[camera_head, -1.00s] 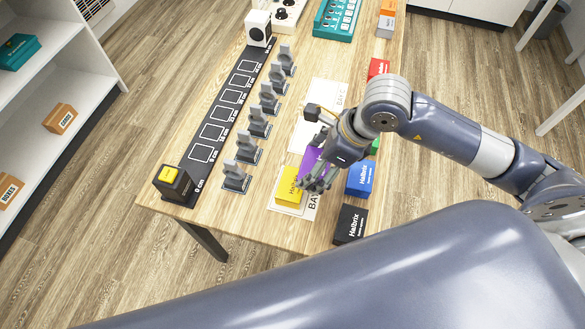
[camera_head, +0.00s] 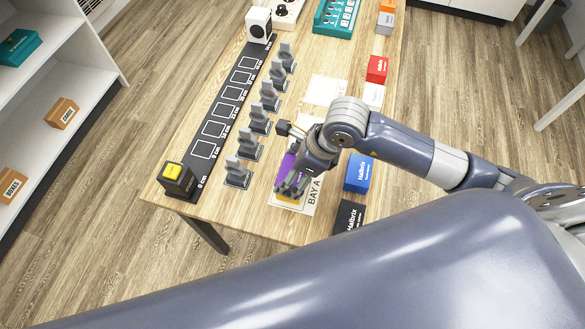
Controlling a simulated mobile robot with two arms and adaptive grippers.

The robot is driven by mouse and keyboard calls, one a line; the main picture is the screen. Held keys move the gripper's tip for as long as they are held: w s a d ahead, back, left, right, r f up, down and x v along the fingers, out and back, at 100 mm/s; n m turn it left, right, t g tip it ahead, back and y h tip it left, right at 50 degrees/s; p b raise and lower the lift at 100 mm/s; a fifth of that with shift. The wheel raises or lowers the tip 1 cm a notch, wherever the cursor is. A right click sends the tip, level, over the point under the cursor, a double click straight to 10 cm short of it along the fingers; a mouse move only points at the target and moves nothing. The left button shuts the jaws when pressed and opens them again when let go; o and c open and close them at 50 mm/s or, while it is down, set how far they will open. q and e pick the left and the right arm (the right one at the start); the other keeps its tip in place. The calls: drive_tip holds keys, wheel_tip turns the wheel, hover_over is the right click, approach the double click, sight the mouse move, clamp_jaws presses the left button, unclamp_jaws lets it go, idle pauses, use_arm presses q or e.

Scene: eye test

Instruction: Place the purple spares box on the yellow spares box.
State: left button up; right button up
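The purple spares box (camera_head: 286,165) is partly hidden by my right gripper (camera_head: 287,188), whose fingers are around it and seem shut on it. The yellow spares box (camera_head: 285,197) is on the BAY A card (camera_head: 314,194), mostly covered by the gripper and the purple box; only a sliver of yellow shows. The purple box appears above or over the yellow one. I cannot tell whether the two boxes touch. My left gripper is not in view.
A blue box (camera_head: 358,172) and a black box (camera_head: 349,215) stand to the right of the card. A red box (camera_head: 377,69) is farther back. A row of grey stands (camera_head: 249,146) and a dark marked strip (camera_head: 203,149) lie to the left.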

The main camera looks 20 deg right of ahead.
drive_tip(key=o, duration=1.1)
drive_tip(key=shift+d+r, duration=0.1)
drive_tip(key=shift+r, duration=0.2)
drive_tip(key=v, duration=1.1)
drive_tip(key=shift+r, duration=0.25)
drive_tip(key=shift+s, duration=0.15)
